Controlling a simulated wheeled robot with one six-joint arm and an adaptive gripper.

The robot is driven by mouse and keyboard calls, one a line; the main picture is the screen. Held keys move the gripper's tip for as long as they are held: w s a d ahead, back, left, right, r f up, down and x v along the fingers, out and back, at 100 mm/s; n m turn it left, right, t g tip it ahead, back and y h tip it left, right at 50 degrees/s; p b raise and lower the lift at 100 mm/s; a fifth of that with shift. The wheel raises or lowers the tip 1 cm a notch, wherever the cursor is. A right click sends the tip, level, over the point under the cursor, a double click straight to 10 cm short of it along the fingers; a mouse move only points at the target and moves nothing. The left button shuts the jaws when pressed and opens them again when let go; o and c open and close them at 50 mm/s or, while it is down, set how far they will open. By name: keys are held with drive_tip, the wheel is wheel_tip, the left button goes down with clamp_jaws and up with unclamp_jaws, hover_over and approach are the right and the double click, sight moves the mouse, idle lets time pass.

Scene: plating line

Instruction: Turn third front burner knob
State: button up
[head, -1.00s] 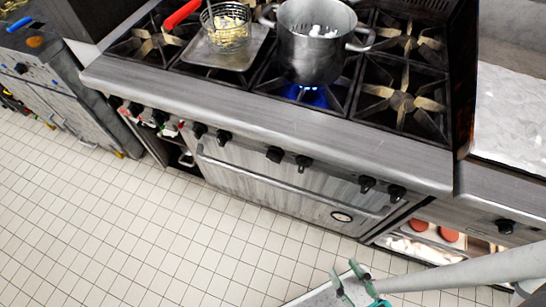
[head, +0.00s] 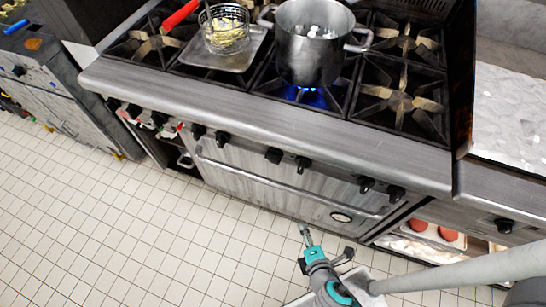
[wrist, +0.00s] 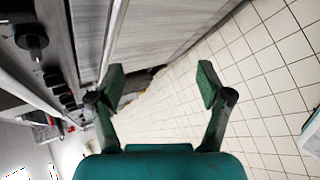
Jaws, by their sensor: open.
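A row of black burner knobs runs along the stove front in the head view, including a middle pair, one knob (head: 274,155) and its right neighbour (head: 302,164). A right pair (head: 366,184) sits further along. I cannot tell which one counts as the third front knob. My gripper (head: 305,234) is below and in front of the oven door, apart from the knobs. In the wrist view my gripper (wrist: 160,82) is open and empty, with floor and oven front beyond its fingers. Several knobs show at left there, the nearest one large (wrist: 32,38).
The oven door handle (head: 290,185) runs below the knobs. A steel pot (head: 308,50) stands over a lit blue flame. A fry basket (head: 228,35) with a red handle rests on a tray (head: 195,58). The tiled floor (head: 150,230) is clear at left.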

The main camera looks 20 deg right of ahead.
drive_tip(key=w+n+h, duration=0.2)
drive_tip(key=w+n, duration=0.1)
drive_tip(key=w, duration=0.3)
drive_tip(key=n+t+h, duration=0.2)
drive_tip(key=n+h, duration=0.2)
drive_tip(key=h, duration=0.4)
approach(271, 162)
drive_tip(key=x, duration=1.1)
drive_tip(key=shift+d+r, duration=0.15)
drive_tip(key=c, duration=1.1)
